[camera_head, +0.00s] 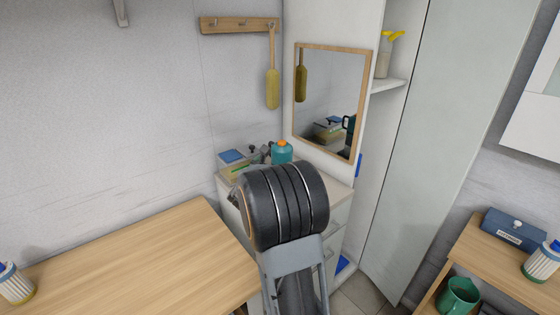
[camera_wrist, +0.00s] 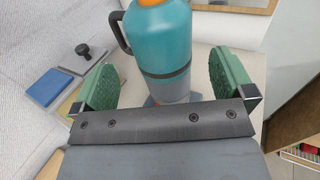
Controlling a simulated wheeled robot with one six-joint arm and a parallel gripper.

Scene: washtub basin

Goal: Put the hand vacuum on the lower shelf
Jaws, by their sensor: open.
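A teal, bottle-shaped thing with an orange top stands upright on the low cabinet (camera_head: 340,192); I take it to be the hand vacuum (camera_head: 282,152). In the wrist view the hand vacuum (camera_wrist: 160,45) shows a black side handle and a dark band. My gripper (camera_wrist: 160,80) is open, with one green finger pad on each side of it and gaps between. In the head view my arm hides the gripper and the lower part of the hand vacuum. A white shelf (camera_head: 388,87) shows in the tall cabinet; I cannot tell which shelf is the lower one.
A blue pad (camera_wrist: 47,88) and a grey block with a black knob (camera_wrist: 83,56) lie left of the hand vacuum. A mirror (camera_head: 328,98) is behind the low cabinet. The tall cabinet's door (camera_head: 425,140) stands right. The wooden table (camera_head: 130,260) is mostly clear.

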